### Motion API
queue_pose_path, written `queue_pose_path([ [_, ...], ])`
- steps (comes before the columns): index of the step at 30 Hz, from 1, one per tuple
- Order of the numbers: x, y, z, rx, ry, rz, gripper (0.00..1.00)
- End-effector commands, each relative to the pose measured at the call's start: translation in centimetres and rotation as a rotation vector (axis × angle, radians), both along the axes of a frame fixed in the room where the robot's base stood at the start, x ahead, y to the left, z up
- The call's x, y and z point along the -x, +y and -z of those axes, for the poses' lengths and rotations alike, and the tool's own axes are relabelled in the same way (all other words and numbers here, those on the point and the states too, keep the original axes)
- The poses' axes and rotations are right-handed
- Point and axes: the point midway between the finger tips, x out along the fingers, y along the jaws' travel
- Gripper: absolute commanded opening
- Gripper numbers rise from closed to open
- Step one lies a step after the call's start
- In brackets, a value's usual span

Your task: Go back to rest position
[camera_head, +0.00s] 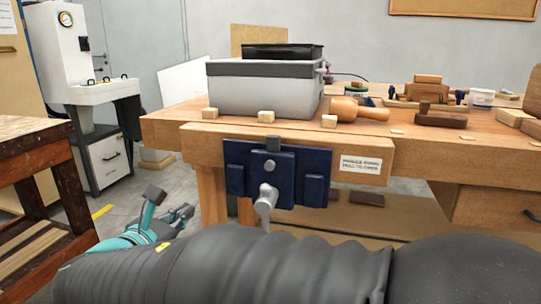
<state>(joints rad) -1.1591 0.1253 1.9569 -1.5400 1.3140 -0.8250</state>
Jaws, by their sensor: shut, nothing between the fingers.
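My gripper (176,214), with teal and grey parts, shows at the lower left beyond my dark ribbed arm sleeve. It is shut and holds nothing. It is low, in front of the workbench (165,128) and left of the blue vise (285,172). My sleeve fills the bottom of the view and hides part of the arm. The gripper appears apart from the bench and the vise.
The vise and its grey handle (266,197) stick out from the bench front. On the bench are a grey box (262,95), a wooden mallet (355,109) and several wood blocks. A worn table (30,128) stands at left, near a white machine (75,60). Some floor (125,212) is clear between.

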Motion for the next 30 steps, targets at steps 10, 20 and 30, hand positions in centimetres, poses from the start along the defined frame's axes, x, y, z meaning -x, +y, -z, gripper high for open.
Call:
queue_pose_path([
  [10,4.9,-9.5,10.9,-0.656,0.382,0.412,0.0],
  [20,10.6,-21.1,13.3,-1.426,0.463,1.105,0.0],
  [30,14.2,-28.2,11.4,-2.005,0.302,1.514,0.0],
])
